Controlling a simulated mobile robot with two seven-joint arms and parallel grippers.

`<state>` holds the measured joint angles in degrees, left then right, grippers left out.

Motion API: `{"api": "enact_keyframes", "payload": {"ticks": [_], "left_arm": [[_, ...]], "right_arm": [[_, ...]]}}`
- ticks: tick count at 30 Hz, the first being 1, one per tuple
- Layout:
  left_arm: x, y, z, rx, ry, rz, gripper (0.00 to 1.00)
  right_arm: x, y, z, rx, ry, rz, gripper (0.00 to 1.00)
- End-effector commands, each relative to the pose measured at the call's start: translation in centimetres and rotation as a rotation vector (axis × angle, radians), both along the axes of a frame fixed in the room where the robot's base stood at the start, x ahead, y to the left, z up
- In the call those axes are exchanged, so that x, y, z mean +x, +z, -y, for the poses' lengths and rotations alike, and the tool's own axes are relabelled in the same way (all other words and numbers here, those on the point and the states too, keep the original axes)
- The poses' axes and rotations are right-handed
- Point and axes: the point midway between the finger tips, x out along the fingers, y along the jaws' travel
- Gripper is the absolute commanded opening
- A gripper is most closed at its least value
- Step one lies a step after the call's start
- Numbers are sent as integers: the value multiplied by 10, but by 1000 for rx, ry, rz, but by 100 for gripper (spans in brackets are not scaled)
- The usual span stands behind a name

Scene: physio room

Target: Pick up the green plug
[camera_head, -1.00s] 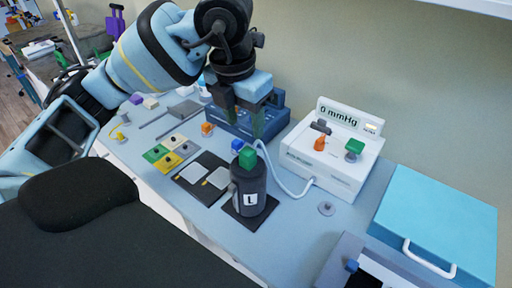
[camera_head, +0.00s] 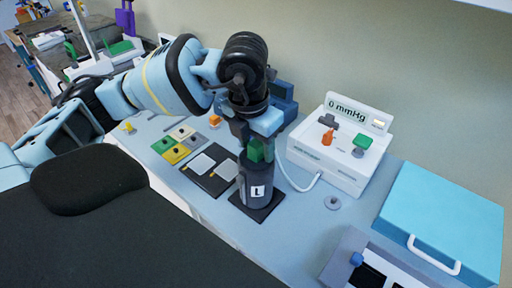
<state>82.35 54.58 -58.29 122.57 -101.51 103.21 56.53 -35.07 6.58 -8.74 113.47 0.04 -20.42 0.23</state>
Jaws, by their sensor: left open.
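The green plug (camera_head: 256,152) sits on top of a dark grey cylinder (camera_head: 257,187) marked "L", which stands on a black pad. My left gripper (camera_head: 257,143) is open and points down at the plug, with its fingers around or just beside it. The fingers partly hide the plug, and I cannot tell whether they touch it. My right gripper is not in view.
A white device (camera_head: 338,145) reading "0 mmHg" stands behind to the right, with a hose running towards the cylinder. A light blue case (camera_head: 440,220) lies at the right. Coloured tiles (camera_head: 178,145) lie left of the black pad.

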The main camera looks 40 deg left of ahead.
Motion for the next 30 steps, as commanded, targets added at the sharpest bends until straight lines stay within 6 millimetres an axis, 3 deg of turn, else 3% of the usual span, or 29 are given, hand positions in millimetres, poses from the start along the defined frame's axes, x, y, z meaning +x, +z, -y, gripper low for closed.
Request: {"api": "enact_keyframes", "payload": {"ticks": [6,15,30], "left_arm": [[0,0,0,0,0,1,51],[0,0,0,0,0,2,12],[1,9,-4,0,0,5,12]], "right_arm": [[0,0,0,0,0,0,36],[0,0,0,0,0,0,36],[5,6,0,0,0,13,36]]}}
